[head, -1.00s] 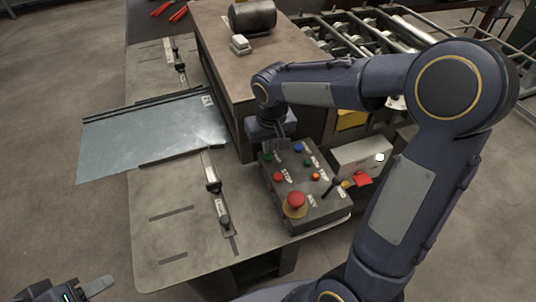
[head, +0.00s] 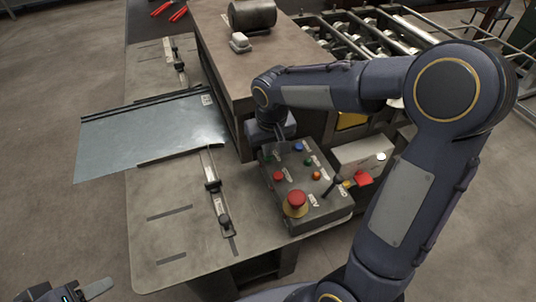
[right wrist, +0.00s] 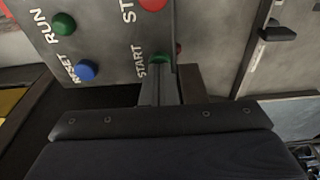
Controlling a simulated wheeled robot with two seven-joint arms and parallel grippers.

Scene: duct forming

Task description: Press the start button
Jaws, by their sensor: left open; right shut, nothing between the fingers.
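The control box (head: 305,190) carries several coloured buttons. The green button labelled START (right wrist: 160,58) shows at the tips of my right gripper (right wrist: 166,74) in the right wrist view, partly covered by the fingers. The right gripper (head: 277,147) is shut and empty, pointing down at the box's far left corner in the head view. I cannot tell whether the tips touch the button. My left gripper (head: 82,293) is open at the bottom left, away from the box, and only partly in view.
A red STOP button (right wrist: 152,3) is close to the fingers, with a blue RESET button (right wrist: 86,70) and a green RUN button (right wrist: 64,24). A large red mushroom button (head: 296,200) stands at the box's near end. A metal sheet (head: 145,140) lies left of the machine.

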